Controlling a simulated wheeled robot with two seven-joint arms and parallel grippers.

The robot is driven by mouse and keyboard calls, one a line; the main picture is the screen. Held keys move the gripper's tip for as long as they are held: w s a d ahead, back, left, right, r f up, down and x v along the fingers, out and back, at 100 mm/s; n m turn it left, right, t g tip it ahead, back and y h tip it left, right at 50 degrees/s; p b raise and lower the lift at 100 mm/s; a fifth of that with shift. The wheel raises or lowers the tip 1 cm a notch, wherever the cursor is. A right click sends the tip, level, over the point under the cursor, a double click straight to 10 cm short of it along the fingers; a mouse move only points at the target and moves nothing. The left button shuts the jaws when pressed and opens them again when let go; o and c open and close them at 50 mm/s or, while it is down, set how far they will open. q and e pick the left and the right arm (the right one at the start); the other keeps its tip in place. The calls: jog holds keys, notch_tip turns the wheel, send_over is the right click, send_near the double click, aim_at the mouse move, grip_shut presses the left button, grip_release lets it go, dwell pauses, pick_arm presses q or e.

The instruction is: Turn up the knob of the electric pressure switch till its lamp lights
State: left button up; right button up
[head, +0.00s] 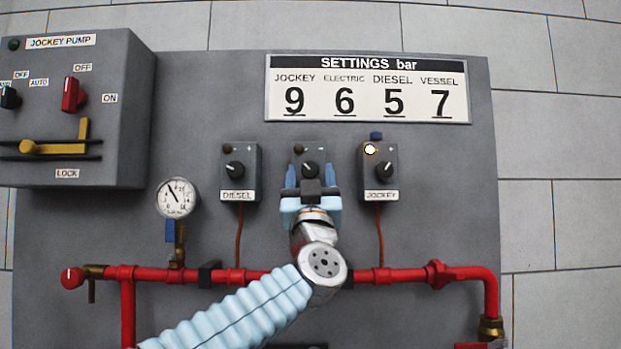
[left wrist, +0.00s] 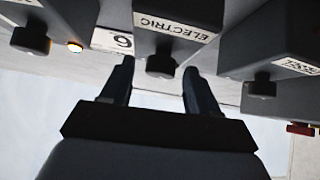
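The electric pressure switch (head: 322,155) is the middle of three grey boxes on the panel. Its black knob (head: 310,169) has a pale pointer mark, and its lamp (head: 298,148) is dark. My left gripper (head: 311,178) is in front of this box and hides its label in the head view. In the left wrist view, upside down, the ELECTRIC label (left wrist: 173,30) and knob (left wrist: 160,64) show. The left gripper (left wrist: 160,75) is open there, one finger on each side of the knob, with gaps visible. Contact is not seen. My right gripper is not in view.
The diesel switch (head: 239,160) is to the left, lamp dark. The jockey switch (head: 391,165) is to the right, lamp lit. A settings sign (head: 368,62) above reads electric 6. A red pipe (head: 405,274) and gauge (head: 176,197) are below; the jockey pump box (head: 115,120) is upper left.

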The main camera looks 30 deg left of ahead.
pick_arm(q)
jog(key=shift+s+d+f+b, duration=0.15)
jog(key=shift+s+f+b, duration=0.05)
jog(key=shift+f+b, duration=0.15)
jog(key=b+v, duration=0.4)
jog(key=v, duration=0.9)
jog(key=shift+b, duration=0.35)
jog(key=shift+d+r, duration=0.1)
jog(key=shift+n+g+y, duration=0.4)
jog(key=shift+g+y, duration=0.1)
jog(key=shift+y, duration=0.2)
jog(key=p+x, duration=0.5)
jog(key=x, duration=0.9)
jog(key=shift+w+d, duration=0.1)
jog(key=shift+w, duration=0.15)
